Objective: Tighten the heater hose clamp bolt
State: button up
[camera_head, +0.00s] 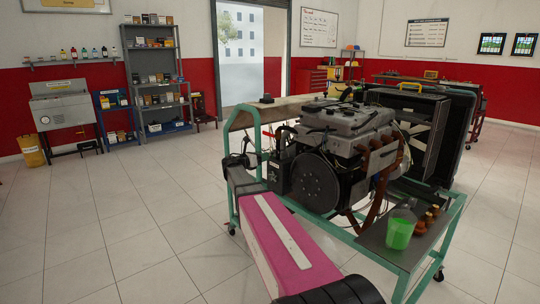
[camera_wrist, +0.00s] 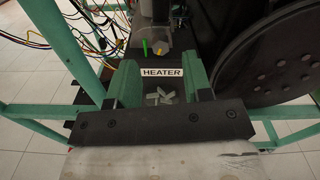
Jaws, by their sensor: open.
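The engine (camera_head: 345,135) sits on a green wheeled stand (camera_head: 450,222), with a round dark flywheel-like disc (camera_head: 315,182) facing me. In the wrist view, my gripper (camera_wrist: 160,75) is open, with its two greenish fingers apart on either side of a white HEATER label (camera_wrist: 162,72). Nothing is clearly held between the fingers. Small silvery pieces (camera_wrist: 161,97) show below the label. A small yellow-green upright piece (camera_wrist: 145,47) stands just beyond it. I cannot tell which part is the heater hose clamp bolt. In the head view I cannot make out my gripper.
A dark disc (camera_wrist: 285,60) is close on the right in the wrist view. Loose coloured wires (camera_wrist: 95,22) hang at the upper left, near a green frame post (camera_wrist: 62,45). The tiled floor at left is clear.

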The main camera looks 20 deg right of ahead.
aim_at(272, 153)
jog(key=shift+x, duration=2.6)
grip_shut()
